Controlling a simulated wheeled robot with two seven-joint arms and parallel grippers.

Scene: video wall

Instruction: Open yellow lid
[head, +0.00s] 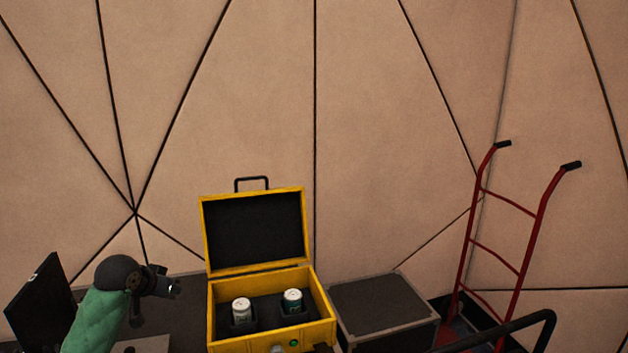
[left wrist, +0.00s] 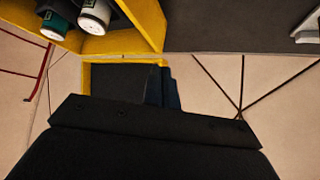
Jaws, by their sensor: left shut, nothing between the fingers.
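The yellow case (head: 268,343) stands at the bottom centre of the head view. Its yellow lid (head: 254,270) is raised, about upright, with its dark lining facing me and a black handle on its top edge. Part of the lid (left wrist: 86,76) also shows in the left wrist view, beyond my gripper. My left gripper (head: 175,288) is shut and empty, to the left of the case and apart from it in the head view. My right gripper is not in view.
A white-topped can (head: 241,310) and a green one (head: 292,302) stand in the case's dark insert. A dark-topped box (head: 383,305) is right of the case. A red hand truck (head: 519,268) stands farther right. A black screen-like panel (head: 40,305) is at the left.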

